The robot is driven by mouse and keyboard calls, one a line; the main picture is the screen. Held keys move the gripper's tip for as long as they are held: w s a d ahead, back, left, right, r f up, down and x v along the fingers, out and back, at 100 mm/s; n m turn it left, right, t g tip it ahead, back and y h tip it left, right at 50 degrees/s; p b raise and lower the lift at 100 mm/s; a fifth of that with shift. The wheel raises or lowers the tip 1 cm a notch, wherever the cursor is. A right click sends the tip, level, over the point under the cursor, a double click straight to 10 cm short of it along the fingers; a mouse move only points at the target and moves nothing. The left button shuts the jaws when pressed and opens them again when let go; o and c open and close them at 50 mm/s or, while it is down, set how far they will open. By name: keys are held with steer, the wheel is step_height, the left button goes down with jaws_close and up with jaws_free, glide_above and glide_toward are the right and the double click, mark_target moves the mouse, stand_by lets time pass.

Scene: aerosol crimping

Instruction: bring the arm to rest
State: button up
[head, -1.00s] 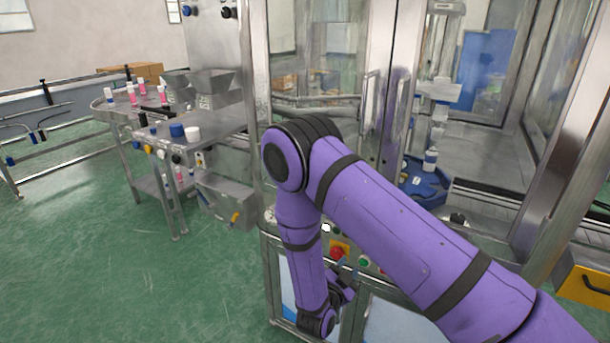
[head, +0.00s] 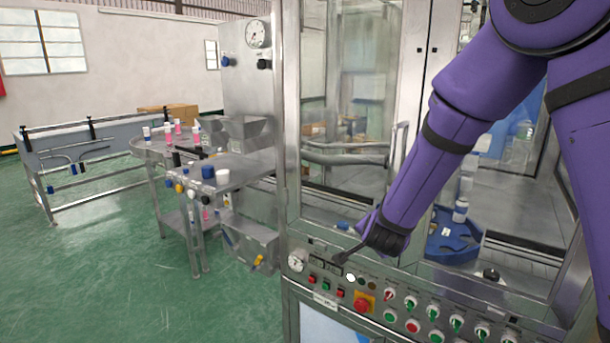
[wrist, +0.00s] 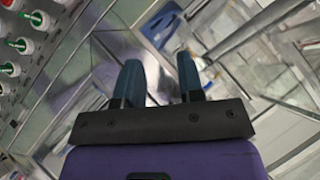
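My purple arm (head: 455,110) reaches down from the upper right in the head view, in front of the glass-walled machine. My gripper (head: 343,258) is at its lower end, just above the control panel in the picture. I cannot tell how far it is from the panel. In the wrist view my gripper (wrist: 160,75) shows two dark fingers standing apart with nothing between them.
The control panel (head: 330,300) has several coloured buttons and a red emergency stop (head: 363,302) close below my gripper. A blue fixture (head: 455,240) sits behind the machine's front. A steel bench (head: 230,180) with caps and cans stands left.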

steer(key=s+d+r+n+g+y, duration=0.1)
steer(key=s+d+r+n+y, duration=0.15)
steer(key=s+r, duration=0.45)
steer(key=s+d+r+n+g+y, duration=0.1)
steer(key=s+d+r+n, duration=0.15)
steer(key=s+r, duration=0.5)
steer(key=s+d+r+n+g+h, duration=0.1)
steer(key=s+d+r+n+g, duration=0.1)
steer(key=s, duration=0.8)
steer(key=s+d+r+n+g+h, duration=0.1)
steer(key=s+d+r+n, duration=0.2)
steer(key=s+d, duration=0.3)
steer(key=s+r, duration=0.1)
steer(key=s, duration=0.3)
steer(key=shift+s+d+g, duration=0.3)
steer(key=shift+g, duration=0.1)
steer(key=shift+d+r, duration=0.1)
